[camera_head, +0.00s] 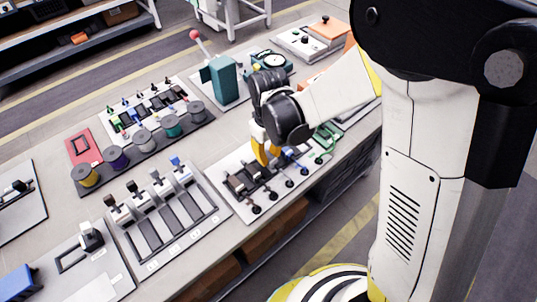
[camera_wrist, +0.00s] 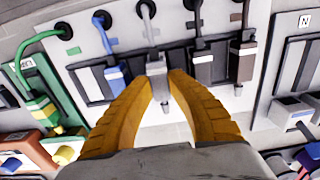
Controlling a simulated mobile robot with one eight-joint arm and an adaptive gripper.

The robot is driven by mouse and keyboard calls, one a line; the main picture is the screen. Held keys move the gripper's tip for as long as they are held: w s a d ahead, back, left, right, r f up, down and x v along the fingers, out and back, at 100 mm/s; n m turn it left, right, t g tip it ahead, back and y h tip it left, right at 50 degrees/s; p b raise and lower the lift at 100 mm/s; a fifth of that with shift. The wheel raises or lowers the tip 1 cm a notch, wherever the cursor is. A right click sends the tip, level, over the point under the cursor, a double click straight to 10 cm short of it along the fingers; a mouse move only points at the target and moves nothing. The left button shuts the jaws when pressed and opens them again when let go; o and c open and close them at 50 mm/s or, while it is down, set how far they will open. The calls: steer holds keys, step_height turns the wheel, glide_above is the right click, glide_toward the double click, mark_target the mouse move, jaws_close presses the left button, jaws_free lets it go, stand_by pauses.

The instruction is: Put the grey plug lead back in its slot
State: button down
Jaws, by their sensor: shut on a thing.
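The grey plug lead (camera_wrist: 157,72) is between the two yellow fingers of my gripper (camera_wrist: 163,84) in the wrist view. The gripper is shut on it. Its cable runs up to a round black grommet on the pale board (camera_wrist: 75,47). The plug lies over the dark slot strip in the middle of the row, between the blue plug and a dark plug. I cannot tell whether it touches the slot or hangs above it. In the head view my gripper (camera_head: 262,156) is low over the plug board (camera_head: 245,208), and the fingers hide the grey plug.
The blue plug (camera_wrist: 116,78) is close on one side and a dark plug (camera_wrist: 203,65) on the other. The green plug (camera_wrist: 42,110) hangs at the left, off the dark strip. A teal lever press (camera_head: 222,78) stands behind the board.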

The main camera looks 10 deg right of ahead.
steer(key=shift+f+b, duration=0.65)
stand_by(0.5)
steer(key=c, duration=1.3)
jaws_free()
steer(key=shift+r, duration=0.15)
step_height(320, 180, up, 12)
